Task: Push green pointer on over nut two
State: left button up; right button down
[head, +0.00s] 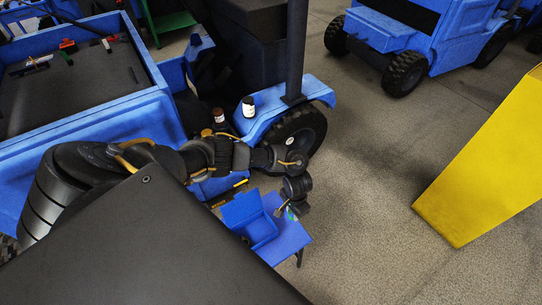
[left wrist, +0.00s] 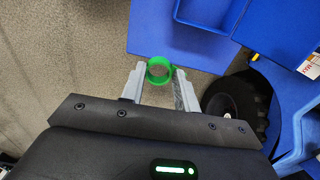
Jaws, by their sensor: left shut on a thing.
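The green pointer shows in the left wrist view as a green ring (left wrist: 158,82) between my left gripper's fingertips (left wrist: 160,71). The gripper is shut on it. In the head view, my left gripper (head: 287,210) is at the end of the arm, over a small blue stand (head: 290,238). Only a small bit of green shows there. In the left wrist view, the ring is above the floor, just off the edge of the blue stand (left wrist: 150,28). I cannot make out nut two or any bolt in either view. My right gripper is not in view.
A blue open box (head: 248,215) sits on the stand's left side. A blue vehicle with a black wheel (head: 297,133) stands behind, with a white-labelled bottle (head: 248,106) on it. A yellow block (head: 480,165) is at the right. The floor between is clear.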

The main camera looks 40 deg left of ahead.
pick_arm(q)
jog(key=w+d+r+m, duration=0.1)
jog(key=w+d+r, duration=0.1)
jog(key=d+r, duration=0.5)
jog(key=s+a+r, duration=0.2)
jog(key=s+r, duration=0.1)
jog(key=r, duration=0.4)
jog(key=s+a+r+m, duration=0.1)
jog(key=s+r, duration=0.3)
jog(key=r, duration=0.3)
jog(key=shift+s+a+m, duration=0.15)
jog(key=shift+a+m, duration=0.15)
jog(key=shift+a, duration=0.1)
